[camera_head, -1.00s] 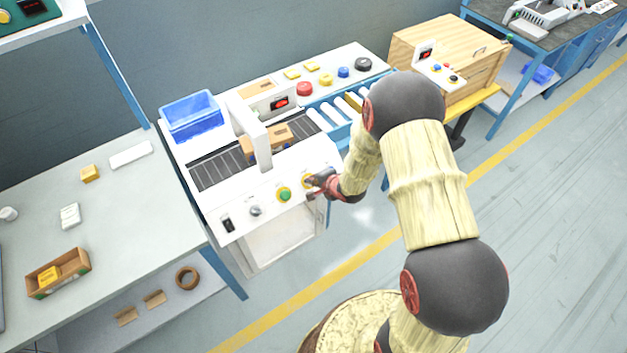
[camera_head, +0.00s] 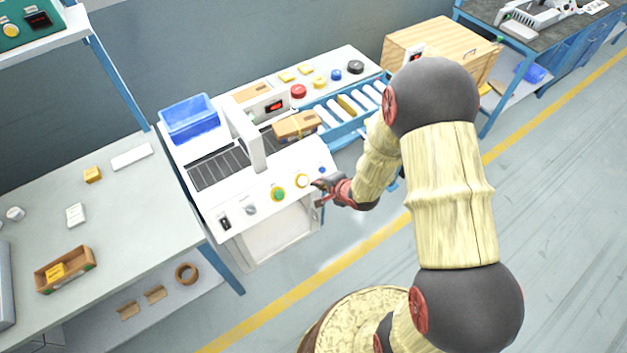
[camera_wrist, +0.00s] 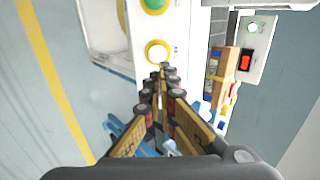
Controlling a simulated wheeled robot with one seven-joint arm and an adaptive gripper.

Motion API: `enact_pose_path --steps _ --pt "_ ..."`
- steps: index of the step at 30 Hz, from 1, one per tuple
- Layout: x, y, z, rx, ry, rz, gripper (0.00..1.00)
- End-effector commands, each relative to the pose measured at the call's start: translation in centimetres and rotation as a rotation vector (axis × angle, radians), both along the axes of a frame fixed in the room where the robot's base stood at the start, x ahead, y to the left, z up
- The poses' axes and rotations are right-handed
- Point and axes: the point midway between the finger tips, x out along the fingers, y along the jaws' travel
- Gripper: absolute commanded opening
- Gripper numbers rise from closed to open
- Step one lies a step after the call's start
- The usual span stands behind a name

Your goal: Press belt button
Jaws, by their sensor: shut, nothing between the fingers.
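The machine's front panel holds a green button with a yellow ring (camera_head: 278,194) and, to its right, a white button with a yellow ring (camera_head: 301,181). Which one is the belt button I cannot read. In the wrist view the white button (camera_wrist: 157,50) lies just beyond my fingertips, and the green button (camera_wrist: 153,4) is farther off at the top edge. My gripper (camera_head: 317,188) is shut and empty, just right of the white button; it also shows in the wrist view (camera_wrist: 164,69). A cardboard box (camera_head: 297,126) sits at the far end of the dark belt (camera_head: 217,168), by the rollers.
A black switch (camera_head: 225,222) and a grey knob (camera_head: 250,209) sit left on the panel. A white arch (camera_head: 252,140) spans the belt. A blue bin (camera_head: 189,118) stands behind it. A wooden crate (camera_head: 432,50) is at the right. Open floor lies in front.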

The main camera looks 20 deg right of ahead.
Motion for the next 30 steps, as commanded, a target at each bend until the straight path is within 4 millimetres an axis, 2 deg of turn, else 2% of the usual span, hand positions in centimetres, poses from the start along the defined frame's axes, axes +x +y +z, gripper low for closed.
enact_pose_path --steps 1,6,30 --pt "-0.35 -0.13 0.6 0.0 -0.001 0.0 0.0" --pt "-1.09 -0.34 1.18 0.0 0.0 0.0 0.0" --pt "-1.17 -0.35 1.2 0.0 0.0 0.001 0.0"
